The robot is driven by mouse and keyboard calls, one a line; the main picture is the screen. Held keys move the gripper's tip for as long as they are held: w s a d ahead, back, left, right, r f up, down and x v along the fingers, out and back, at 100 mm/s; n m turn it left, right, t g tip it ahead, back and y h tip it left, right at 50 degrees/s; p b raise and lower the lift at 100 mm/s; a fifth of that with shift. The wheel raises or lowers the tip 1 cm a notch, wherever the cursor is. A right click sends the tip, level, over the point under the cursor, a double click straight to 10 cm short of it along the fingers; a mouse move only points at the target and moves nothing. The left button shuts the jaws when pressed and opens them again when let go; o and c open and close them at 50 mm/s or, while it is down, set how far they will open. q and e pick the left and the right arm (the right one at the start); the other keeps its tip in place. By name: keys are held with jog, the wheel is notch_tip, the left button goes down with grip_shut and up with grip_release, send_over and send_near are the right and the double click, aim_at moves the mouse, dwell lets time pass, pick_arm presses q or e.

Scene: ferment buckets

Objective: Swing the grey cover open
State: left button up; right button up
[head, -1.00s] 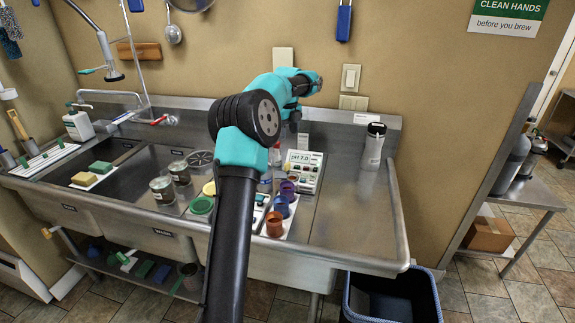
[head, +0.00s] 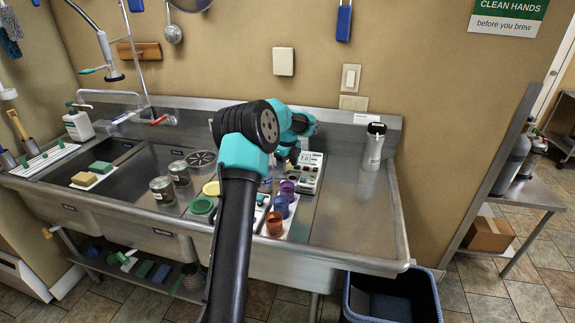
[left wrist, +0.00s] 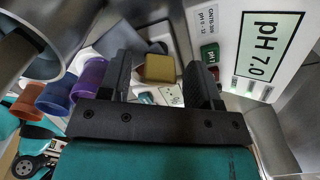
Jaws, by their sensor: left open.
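My left gripper shows in the left wrist view (left wrist: 163,88) with its two dark fingers apart. A yellow block-like piece (left wrist: 160,68) shows between and beyond the fingers, and none of it is clearly touched. In the head view the left gripper is low over the sink ledge, just left of the pH meter (head: 308,171), its fingers mostly hidden by my arm. The meter's display also shows in the left wrist view (left wrist: 268,45), right of the fingers. My right gripper is not in view.
Purple (head: 287,188), blue (head: 281,206) and orange (head: 274,224) cups stand in front of the meter. Two metal cans (head: 162,189) stand to the left. A grey bottle (head: 373,147) stands at the right; the steel drainboard (head: 350,215) in front of it is clear.

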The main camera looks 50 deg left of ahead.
pick_arm(q)
grip_shut()
dwell(0.6)
